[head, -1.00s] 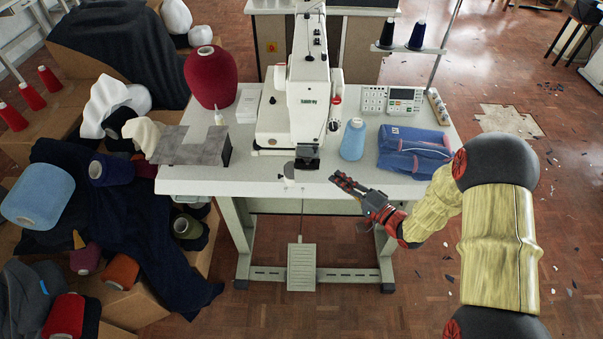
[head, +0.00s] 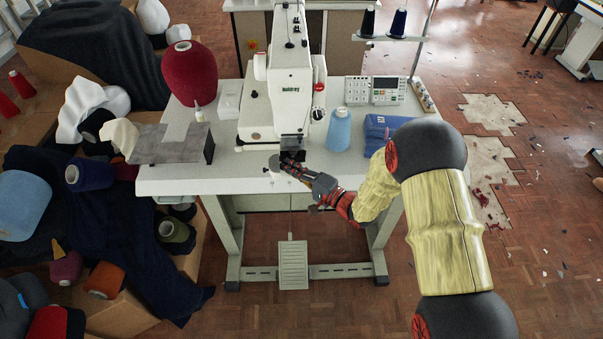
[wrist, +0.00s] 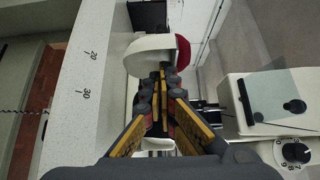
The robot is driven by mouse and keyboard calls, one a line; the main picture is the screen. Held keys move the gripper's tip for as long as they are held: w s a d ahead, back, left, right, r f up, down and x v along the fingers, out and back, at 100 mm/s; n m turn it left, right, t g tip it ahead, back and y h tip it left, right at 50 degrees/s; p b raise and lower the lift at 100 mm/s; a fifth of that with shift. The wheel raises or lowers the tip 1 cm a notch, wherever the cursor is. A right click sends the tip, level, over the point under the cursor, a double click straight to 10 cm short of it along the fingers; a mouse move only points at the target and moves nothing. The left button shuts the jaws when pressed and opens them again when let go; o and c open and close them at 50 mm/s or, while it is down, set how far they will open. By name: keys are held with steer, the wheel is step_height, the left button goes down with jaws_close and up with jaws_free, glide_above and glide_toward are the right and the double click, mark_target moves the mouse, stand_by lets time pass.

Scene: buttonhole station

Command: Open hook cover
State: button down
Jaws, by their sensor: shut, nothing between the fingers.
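The hook cover appears to be the small white rounded part (wrist: 147,57) straight ahead of the fingertips in the wrist view. It sits at the table's front edge below the sewing machine head (head: 289,98). My gripper (head: 286,163) is shut and empty, reaching in from the right. In the wrist view the closed fingertips (wrist: 161,73) are at or very near the cover's lower edge; I cannot tell whether they touch. The fingers hide part of the cover, and it looks closed or only slightly turned; this is unclear.
The white table (head: 175,181) carries a red yarn cone (head: 188,75) and grey plate (head: 160,145) on the left. A light blue cone (head: 339,130), folded blue cloth (head: 380,133) and control panel (head: 386,90) stand on the right. A pedal (head: 292,265) is below.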

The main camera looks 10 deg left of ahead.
mark_target(277, 169)
steer(key=shift+s+a, duration=0.2)
steer(key=shift+a, duration=0.45)
steer(key=m+t+h, duration=0.1)
steer(key=a+m+t+h+p, duration=0.1)
steer(key=t, duration=0.1)
steer(key=shift+s+a, duration=0.1)
steer(key=shift+s, duration=0.25)
steer(key=shift+a+m, duration=0.3)
steer(key=shift+a, duration=0.2)
steer(key=shift+d, duration=0.1)
